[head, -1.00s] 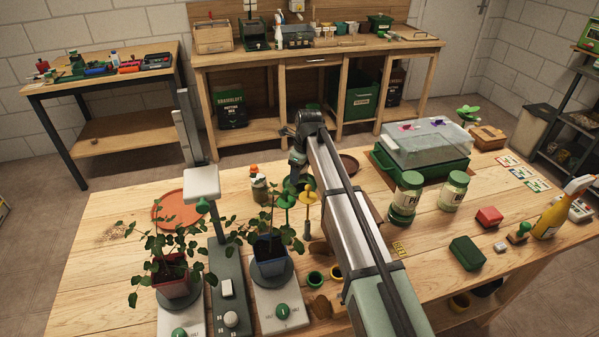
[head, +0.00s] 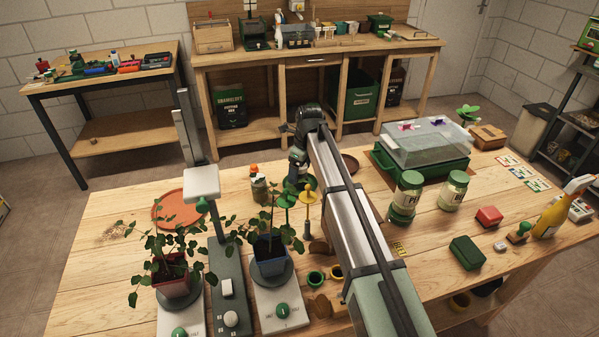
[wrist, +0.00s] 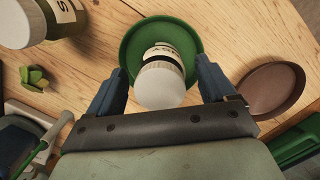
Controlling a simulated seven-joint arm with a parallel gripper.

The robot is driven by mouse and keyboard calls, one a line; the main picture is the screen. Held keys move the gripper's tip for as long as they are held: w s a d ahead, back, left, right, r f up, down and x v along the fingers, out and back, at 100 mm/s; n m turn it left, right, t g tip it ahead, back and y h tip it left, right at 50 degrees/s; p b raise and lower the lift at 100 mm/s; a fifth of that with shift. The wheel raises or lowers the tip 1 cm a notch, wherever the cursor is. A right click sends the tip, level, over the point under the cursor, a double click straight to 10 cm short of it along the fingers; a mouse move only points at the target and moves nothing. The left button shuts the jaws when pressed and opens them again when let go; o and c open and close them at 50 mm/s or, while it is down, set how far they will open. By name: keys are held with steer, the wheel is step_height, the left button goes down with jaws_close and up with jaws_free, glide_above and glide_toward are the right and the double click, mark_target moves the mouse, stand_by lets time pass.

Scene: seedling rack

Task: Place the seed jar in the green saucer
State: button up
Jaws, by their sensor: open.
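A white-lidded jar (wrist: 160,84) stands in the green saucer (wrist: 133,50) in the wrist view; its label is only partly readable. My gripper (wrist: 160,78) is open, with one finger on each side of the jar's lid and gaps between. In the head view my gripper (head: 297,180) is at the green saucer (head: 287,185), in the middle of the bench, and my arm hides most of the jar there.
Another lidded jar (wrist: 52,18) is at the upper left of the wrist view. A brown saucer (wrist: 268,92) lies to the right of the green one. Potted plants (head: 268,250) stand front left. Two jars (head: 453,190) and a covered green tray (head: 425,165) are to the right.

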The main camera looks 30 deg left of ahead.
steer(key=r, duration=0.3)
steer(key=d+r, duration=0.1)
steer(key=r, duration=0.7)
steer(key=shift+d, duration=0.35)
steer(key=shift+w+f, duration=0.1)
